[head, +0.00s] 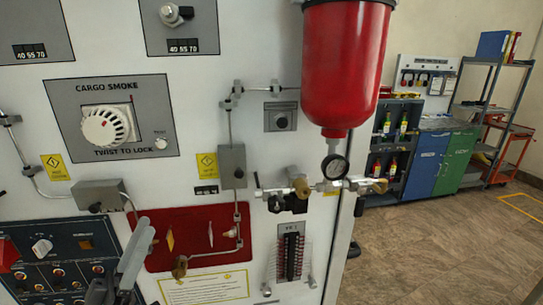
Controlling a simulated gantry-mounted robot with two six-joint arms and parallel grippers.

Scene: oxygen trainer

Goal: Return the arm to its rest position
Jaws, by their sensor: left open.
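My left gripper (122,270) shows at the lower left, in front of the panel. Its grey fingers are apart and I see nothing held between them. It overlaps the edge of the dark switch panel (45,262) and lies near the red plate (165,252); I cannot tell whether it touches either. Most of its arm is out of view. My right gripper is not in view.
The white trainer panel carries a cargo smoke knob (104,127), a red bottle (345,65), a pressure gauge (335,167) and brass valves (300,187). Thin pipes stick out from it. Shelves and bins (424,163) stand behind right; the floor (430,245) there is clear.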

